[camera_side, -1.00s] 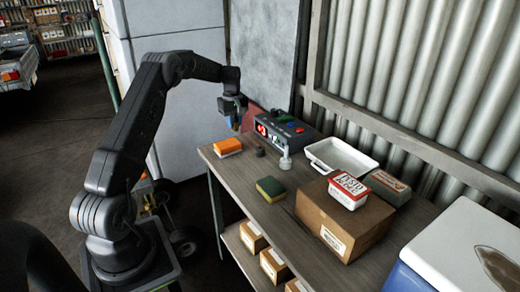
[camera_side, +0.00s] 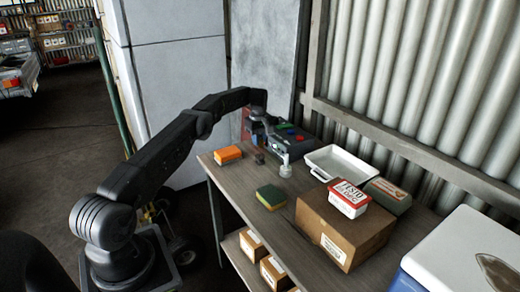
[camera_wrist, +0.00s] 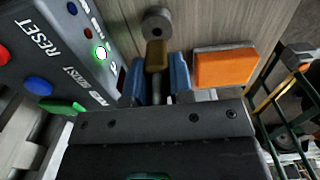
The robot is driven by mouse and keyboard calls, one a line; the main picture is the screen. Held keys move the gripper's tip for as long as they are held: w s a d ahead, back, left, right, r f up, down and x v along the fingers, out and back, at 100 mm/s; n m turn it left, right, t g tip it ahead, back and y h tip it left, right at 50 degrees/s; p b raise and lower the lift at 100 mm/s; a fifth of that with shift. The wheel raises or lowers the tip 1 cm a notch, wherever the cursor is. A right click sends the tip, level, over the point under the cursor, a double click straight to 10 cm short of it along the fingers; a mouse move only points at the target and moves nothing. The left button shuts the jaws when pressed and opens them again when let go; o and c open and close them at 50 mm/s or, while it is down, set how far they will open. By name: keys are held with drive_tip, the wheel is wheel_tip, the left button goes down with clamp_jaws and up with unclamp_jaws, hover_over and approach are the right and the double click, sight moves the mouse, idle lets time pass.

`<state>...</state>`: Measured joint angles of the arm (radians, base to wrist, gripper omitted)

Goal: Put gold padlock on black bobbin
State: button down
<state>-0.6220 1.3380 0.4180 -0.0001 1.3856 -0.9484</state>
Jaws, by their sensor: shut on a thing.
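In the wrist view my gripper (camera_wrist: 159,68) has its blue fingers shut on the gold padlock (camera_wrist: 156,53), which looks dull brown-gold. The black bobbin (camera_wrist: 157,22), a small dark round thing with a centre hole, lies on the bench just beyond the padlock. In the side view the bobbin (camera_side: 259,159) stands between the orange block and the silver knobbed thing. My gripper (camera_side: 264,136) is above and behind it there. The padlock cannot be made out in the side view. The height of the padlock over the bench is hard to tell.
A grey control box (camera_side: 291,141) with coloured buttons stands close beside my gripper. An orange block (camera_side: 228,154), a silver knobbed thing (camera_side: 285,167) and a green-yellow sponge (camera_side: 270,198) are nearby. A white tray (camera_side: 341,163) and a cardboard box (camera_side: 343,228) stand further right.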

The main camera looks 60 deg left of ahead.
sight(260, 148)
drive_tip(key=shift+w+d+f, duration=0.15)
drive_tip(key=shift+f, duration=1.95)
drive_tip(key=shift+f, duration=0.15)
drive_tip(key=c, duration=1)
unclamp_jaws()
